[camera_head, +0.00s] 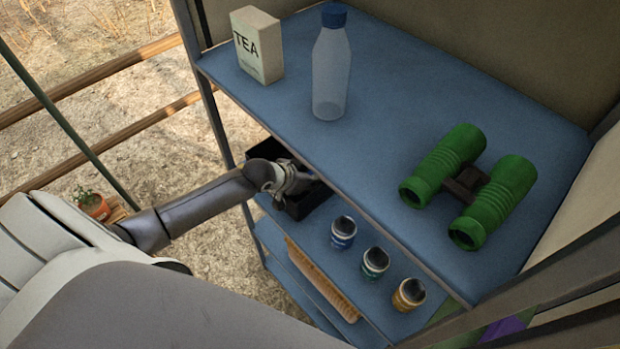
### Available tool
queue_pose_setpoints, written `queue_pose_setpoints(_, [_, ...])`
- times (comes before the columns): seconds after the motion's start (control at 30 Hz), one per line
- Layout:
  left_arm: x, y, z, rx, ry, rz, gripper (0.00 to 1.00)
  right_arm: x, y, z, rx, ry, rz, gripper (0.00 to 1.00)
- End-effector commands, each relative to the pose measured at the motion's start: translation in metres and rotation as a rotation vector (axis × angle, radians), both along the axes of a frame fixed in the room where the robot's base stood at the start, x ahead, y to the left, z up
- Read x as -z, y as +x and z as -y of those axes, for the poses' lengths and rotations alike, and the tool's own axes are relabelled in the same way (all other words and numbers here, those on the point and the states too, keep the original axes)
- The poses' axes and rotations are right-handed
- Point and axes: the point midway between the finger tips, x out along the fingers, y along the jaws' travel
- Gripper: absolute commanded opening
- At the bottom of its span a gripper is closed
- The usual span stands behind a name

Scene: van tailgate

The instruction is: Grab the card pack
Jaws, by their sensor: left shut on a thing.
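My left gripper (297,186) reaches in from the left under the top shelf, at a black open box (312,200) on the middle shelf. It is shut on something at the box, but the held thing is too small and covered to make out. I cannot pick out the card pack in this view. The inside of the box is mostly hidden by my gripper and the top shelf's edge. My right gripper is not in view.
The blue top shelf (400,110) overhangs my gripper, carrying a tea box (258,45), a bottle (331,70) and green binoculars (470,185). Three small cans, blue (343,232), green (374,263) and orange (408,294), stand right of the box. A brush (322,282) lies below.

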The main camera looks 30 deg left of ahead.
Motion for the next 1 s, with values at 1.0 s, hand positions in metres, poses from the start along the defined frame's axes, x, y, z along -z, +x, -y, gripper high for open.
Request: queue_pose_setpoints(1.0, [-0.112, -0.059, -0.021, -0.001, 0.003, -0.003, 0.0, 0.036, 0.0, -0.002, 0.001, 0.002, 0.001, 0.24])
